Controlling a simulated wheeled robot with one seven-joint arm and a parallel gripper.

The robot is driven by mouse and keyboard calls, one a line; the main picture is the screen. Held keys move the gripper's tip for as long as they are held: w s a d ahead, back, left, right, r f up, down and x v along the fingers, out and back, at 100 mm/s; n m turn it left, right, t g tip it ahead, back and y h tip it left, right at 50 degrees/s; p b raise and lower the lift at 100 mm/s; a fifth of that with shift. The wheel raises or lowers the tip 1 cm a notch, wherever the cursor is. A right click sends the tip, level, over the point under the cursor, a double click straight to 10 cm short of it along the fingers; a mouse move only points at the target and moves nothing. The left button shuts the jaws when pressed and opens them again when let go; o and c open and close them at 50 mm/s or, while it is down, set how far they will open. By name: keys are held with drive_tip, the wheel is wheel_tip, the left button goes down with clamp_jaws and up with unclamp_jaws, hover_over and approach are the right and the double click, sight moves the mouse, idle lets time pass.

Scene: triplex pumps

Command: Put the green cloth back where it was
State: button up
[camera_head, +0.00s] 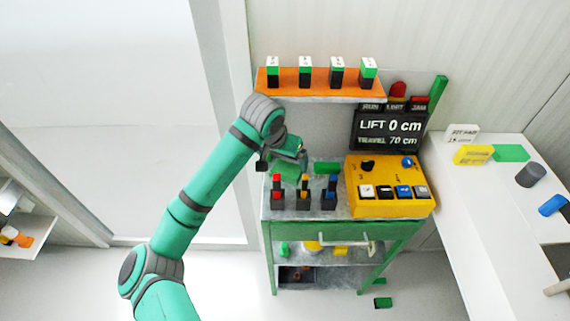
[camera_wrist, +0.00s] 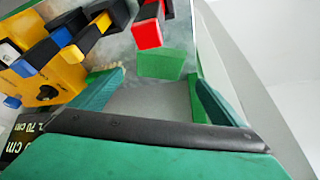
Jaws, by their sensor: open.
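A flat green piece (camera_wrist: 162,64), which looks like the green cloth, lies on the grey cart top (camera_wrist: 118,50) beside the red-tipped lever (camera_wrist: 147,33). In the wrist view it is just beyond and between my fingertips, with a gap showing. My gripper (camera_wrist: 156,77) is open, with nothing between its fingers. In the head view my gripper (camera_head: 290,163) hangs over the back left of the cart, behind the red lever (camera_head: 277,190). Green there overlaps my gripper, so I cannot separate cloth from fingers. Another green patch (camera_head: 327,167) shows behind the blue lever.
A yellow control box (camera_head: 390,185) stands at the cart's right. An orange shelf (camera_head: 318,82) with several green-and-white blocks is above. A dark display (camera_head: 388,130) reads LIFT 0 cm. The white bench (camera_head: 465,210) at right holds a flat green piece (camera_head: 511,152) and a yellow block (camera_head: 473,155).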

drive_tip(key=shift+v, duration=2.7)
drive_tip(key=shift+w, duration=0.1)
